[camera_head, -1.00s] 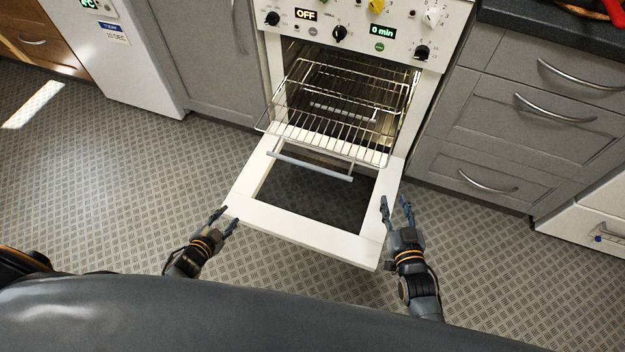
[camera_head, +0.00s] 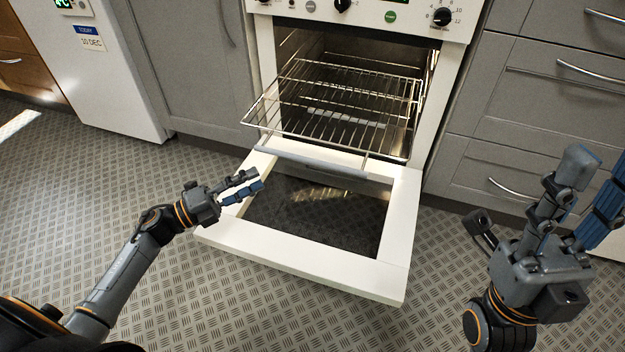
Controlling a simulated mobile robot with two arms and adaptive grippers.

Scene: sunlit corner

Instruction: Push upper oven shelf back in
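The upper oven shelf (camera_head: 330,131) is a wire rack pulled part way out of the oven cavity, over the open door. The white oven door (camera_head: 310,262) is folded down, with a dark glass pane and a grey handle bar. My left gripper (camera_head: 254,184) is over the door's left side, in front of and below the shelf's front left corner, apart from the shelf. Its fingers are slightly spread with nothing between them. My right gripper (camera_head: 585,190) is raised at the right, close to the camera and away from the shelf, its fingers spread and empty.
Grey drawers (camera_head: 540,120) with metal handles stand right of the oven. A grey cabinet (camera_head: 190,65) and a white fridge (camera_head: 95,75) stand at its left. The patterned floor (camera_head: 240,310) in front is clear. Lower racks inside the oven are hard to make out.

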